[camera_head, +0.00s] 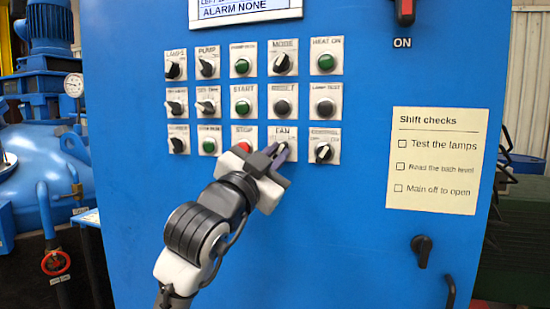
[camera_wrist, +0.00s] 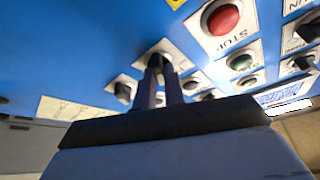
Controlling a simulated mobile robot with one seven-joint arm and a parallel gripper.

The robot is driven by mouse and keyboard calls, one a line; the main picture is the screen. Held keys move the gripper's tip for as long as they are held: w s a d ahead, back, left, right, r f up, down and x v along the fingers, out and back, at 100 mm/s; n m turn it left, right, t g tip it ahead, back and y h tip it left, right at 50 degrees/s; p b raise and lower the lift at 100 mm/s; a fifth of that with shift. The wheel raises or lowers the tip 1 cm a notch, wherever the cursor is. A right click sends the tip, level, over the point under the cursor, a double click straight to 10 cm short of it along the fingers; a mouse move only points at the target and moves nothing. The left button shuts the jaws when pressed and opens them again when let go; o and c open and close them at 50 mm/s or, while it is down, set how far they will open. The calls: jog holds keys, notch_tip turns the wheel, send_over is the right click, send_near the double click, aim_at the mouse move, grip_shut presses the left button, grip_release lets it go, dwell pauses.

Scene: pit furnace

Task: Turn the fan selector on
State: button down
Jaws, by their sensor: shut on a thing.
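The fan selector (camera_head: 290,135) is on a pale square plate labelled FAN in the bottom row of the blue panel, just right of the red stop button (camera_head: 243,145). My gripper (camera_head: 279,153) reaches it from below left and is shut on its knob. In the wrist view my gripper (camera_wrist: 164,76) shows its two dark fingers close together on the knob, over the fan plate (camera_wrist: 142,60). The fingers hide most of the knob, so I cannot tell which way it points.
A black selector (camera_head: 322,153) is close on the right, and the green start button (camera_head: 242,107) is above the stop button. More switches and lamps fill the rows above. A shift checks sheet (camera_head: 437,160) and a black handle (camera_head: 421,250) are further right. The panel below is bare.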

dwell(0.4)
jog(key=c, duration=1.5)
grip_release()
jog(key=b+v, duration=0.3)
jog(key=v, duration=1)
jog(key=shift+s+a+f, duration=0.2)
jog(key=shift+s, duration=0.1)
